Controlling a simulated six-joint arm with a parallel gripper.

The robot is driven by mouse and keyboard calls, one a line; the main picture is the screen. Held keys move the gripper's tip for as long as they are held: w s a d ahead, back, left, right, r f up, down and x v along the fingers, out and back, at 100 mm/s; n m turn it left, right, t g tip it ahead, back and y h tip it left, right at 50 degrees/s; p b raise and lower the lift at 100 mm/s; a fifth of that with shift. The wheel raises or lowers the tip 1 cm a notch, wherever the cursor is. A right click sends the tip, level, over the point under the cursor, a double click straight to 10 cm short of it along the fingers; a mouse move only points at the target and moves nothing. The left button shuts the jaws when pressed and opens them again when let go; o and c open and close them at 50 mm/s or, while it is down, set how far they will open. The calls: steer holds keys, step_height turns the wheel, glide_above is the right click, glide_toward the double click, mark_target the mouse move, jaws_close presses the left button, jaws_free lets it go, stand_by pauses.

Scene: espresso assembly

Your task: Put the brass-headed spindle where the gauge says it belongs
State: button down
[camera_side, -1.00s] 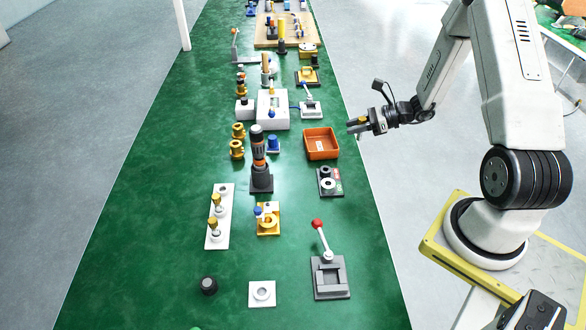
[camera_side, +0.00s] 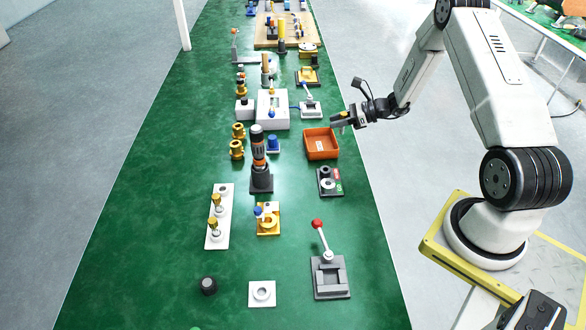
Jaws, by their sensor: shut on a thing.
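My gripper (camera_side: 341,120) is shut at the upper right of the orange bin (camera_side: 321,157), above its far rim. What it grips is too small to make out. A white rack (camera_side: 212,242) on the left stands with two brass-headed spindles (camera_side: 215,204) (camera_side: 213,226) upright in it. Its far seat, at the top, shows no brass head. A dark gauge plate (camera_side: 324,190) with round features and small red and green marks lies below the bin. I cannot read the marks.
A black and orange tool (camera_side: 259,150) stands upright left of the bin. A yellow fixture (camera_side: 268,230), a white ring plate (camera_side: 262,303) and a grey lever fixture (camera_side: 331,290) with a red knob lie nearer. Bare green table surrounds them.

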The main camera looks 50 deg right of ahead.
steer(key=shift+w+d+f, duration=0.3)
steer(key=shift+w+f, duration=0.55)
steer(key=shift+f, duration=0.15)
steer(key=shift+w+d+f, duration=0.35)
steer(key=shift+w+f, duration=0.45)
steer(key=shift+f, duration=0.15)
steer(key=shift+w+d+f, duration=0.3)
steer(key=shift+w+f, duration=0.55)
steer(key=shift+f, duration=0.15)
steer(key=shift+f, duration=0.1)
steer(key=shift+w+d+f, duration=0.1)
steer(key=shift+w+f, duration=0.05)
steer(key=shift+f, duration=1.5)
steer(key=shift+f, duration=0.15)
steer(key=shift+c, duration=2.1)
jaws_free()
